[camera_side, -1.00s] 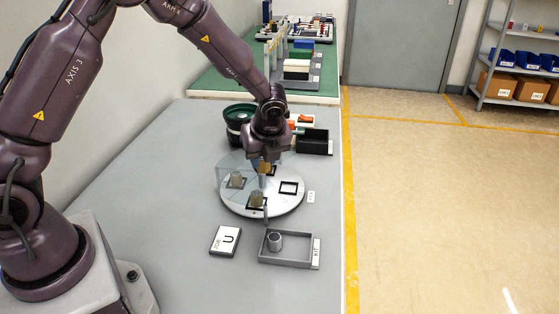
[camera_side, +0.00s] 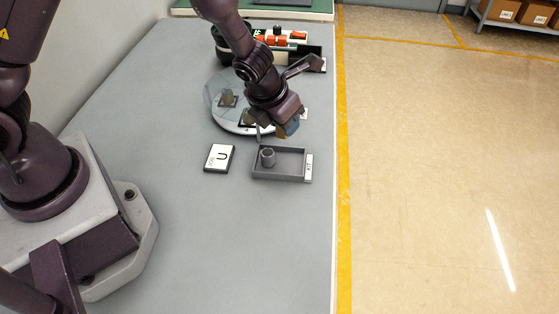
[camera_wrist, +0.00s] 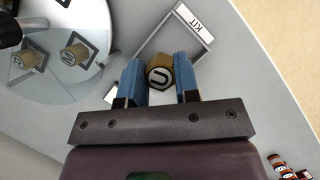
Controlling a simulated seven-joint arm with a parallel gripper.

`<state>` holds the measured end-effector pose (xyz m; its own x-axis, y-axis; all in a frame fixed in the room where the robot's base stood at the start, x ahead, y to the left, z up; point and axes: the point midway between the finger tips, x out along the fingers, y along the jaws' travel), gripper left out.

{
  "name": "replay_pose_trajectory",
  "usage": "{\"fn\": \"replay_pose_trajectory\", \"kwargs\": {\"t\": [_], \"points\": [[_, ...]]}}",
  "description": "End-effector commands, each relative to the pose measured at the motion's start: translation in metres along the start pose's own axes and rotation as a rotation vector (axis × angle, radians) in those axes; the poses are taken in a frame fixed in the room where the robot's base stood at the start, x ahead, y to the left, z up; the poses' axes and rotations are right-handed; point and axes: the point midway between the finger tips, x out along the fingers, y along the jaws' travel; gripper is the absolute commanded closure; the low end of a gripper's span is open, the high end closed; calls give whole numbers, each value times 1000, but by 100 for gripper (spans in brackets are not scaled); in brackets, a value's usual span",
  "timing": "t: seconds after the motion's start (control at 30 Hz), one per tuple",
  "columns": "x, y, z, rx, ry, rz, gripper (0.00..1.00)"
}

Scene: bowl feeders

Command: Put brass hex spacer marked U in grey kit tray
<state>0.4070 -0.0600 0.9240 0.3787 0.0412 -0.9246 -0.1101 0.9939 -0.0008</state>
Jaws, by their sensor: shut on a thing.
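The brass hex spacer marked U (camera_wrist: 160,76) is held between the blue fingers of my gripper (camera_wrist: 160,82), with its U face toward the wrist camera. In the side view my gripper (camera_side: 287,131) is above the back edge of the grey kit tray (camera_side: 282,179), and the spacer is mostly hidden.
A round white turntable (camera_side: 222,117) with a clear cover stands behind the tray; brass spacers (camera_wrist: 75,55) stand on it. A dark bin and orange parts (camera_side: 277,41) are farther back. The front bench is clear.

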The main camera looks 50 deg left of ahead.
Motion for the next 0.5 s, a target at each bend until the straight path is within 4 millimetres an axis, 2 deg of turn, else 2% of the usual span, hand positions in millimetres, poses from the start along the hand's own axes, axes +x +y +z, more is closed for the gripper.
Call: {"fn": "replay_pose_trajectory", "kwargs": {"t": [0.2,0.5], "points": [[0,-18,5,215,-2,-94,98],[5,-26,4,345,0,-145,98]]}}
